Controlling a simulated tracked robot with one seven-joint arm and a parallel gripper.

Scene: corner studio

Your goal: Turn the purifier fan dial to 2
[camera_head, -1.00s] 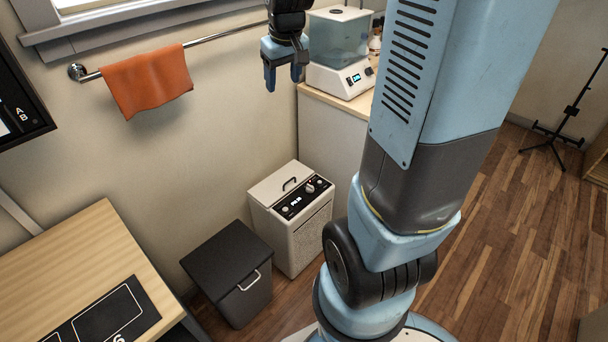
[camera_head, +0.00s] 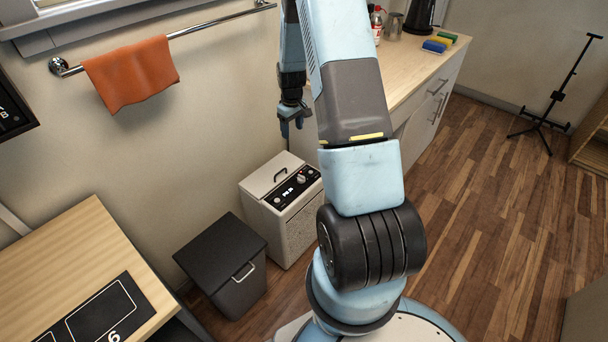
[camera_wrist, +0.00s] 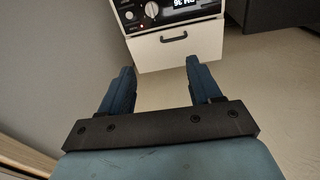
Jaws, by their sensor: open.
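The purifier (camera_head: 262,221) is a white box on the floor against the wall, with a black control panel on its sloped top front. The fan dial (camera_head: 302,177) is a light round knob at the panel's right. In the wrist view the purifier (camera_wrist: 190,48) appears upside down at the top, and the dial (camera_wrist: 152,9) sits near the upper edge, beside a lit display. My gripper (camera_head: 291,130) hangs above the purifier, clear of it. In the wrist view my gripper (camera_wrist: 160,68) is open, with nothing between its blue fingers. The dial's pointer setting is too small to read.
A black bin (camera_head: 222,252) stands left of the purifier. A wooden table (camera_head: 75,243) is at lower left, and a wooden-topped counter (camera_head: 420,72) is behind my arm. An orange towel (camera_head: 130,75) hangs on a wall rail.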

